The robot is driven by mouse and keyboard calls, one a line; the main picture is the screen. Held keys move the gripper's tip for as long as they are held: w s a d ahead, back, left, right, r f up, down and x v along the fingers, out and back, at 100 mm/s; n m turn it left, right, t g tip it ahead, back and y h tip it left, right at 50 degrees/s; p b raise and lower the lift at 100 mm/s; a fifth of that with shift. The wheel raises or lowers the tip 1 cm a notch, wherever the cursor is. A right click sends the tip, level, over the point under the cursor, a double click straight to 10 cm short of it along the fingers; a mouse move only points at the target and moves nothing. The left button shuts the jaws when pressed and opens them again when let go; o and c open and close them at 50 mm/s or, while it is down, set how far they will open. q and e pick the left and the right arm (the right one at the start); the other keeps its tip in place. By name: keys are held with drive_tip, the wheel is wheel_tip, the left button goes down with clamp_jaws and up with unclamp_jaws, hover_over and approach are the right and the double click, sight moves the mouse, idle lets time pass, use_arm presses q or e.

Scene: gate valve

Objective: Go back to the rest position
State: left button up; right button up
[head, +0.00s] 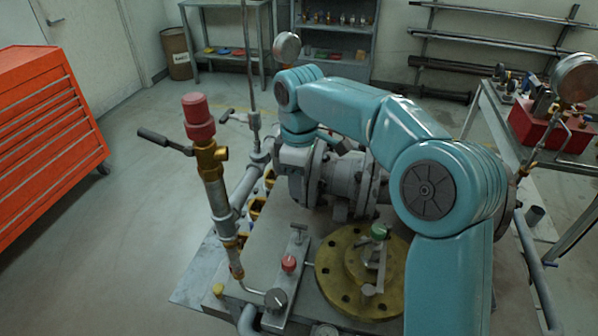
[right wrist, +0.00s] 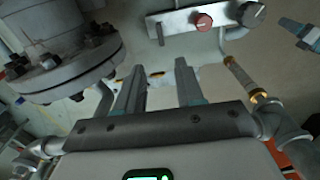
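My right arm (head: 340,105) arches over the bench in the head view, its wrist beside the grey flanged valve body (head: 350,180). In the right wrist view my right gripper (right wrist: 158,78) has its two fingers apart, with nothing between them. The grey bolted flange (right wrist: 65,65) is to the left of the fingers. A plate with a red knob (right wrist: 202,21) and a dark knob lies beyond them. The right fingers are not clear in the head view. My left gripper is not seen in the head view.
An upright pipe with a red cap (head: 198,115) and black lever stands left of my right wrist. A yellow flange (head: 345,285) lies in front on the bench. A red drawer cabinet (head: 45,140) stands left. A gauge (head: 576,78) rises at right. Open floor lies left of the bench.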

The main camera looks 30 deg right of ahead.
drive_tip(key=shift+r, duration=0.65)
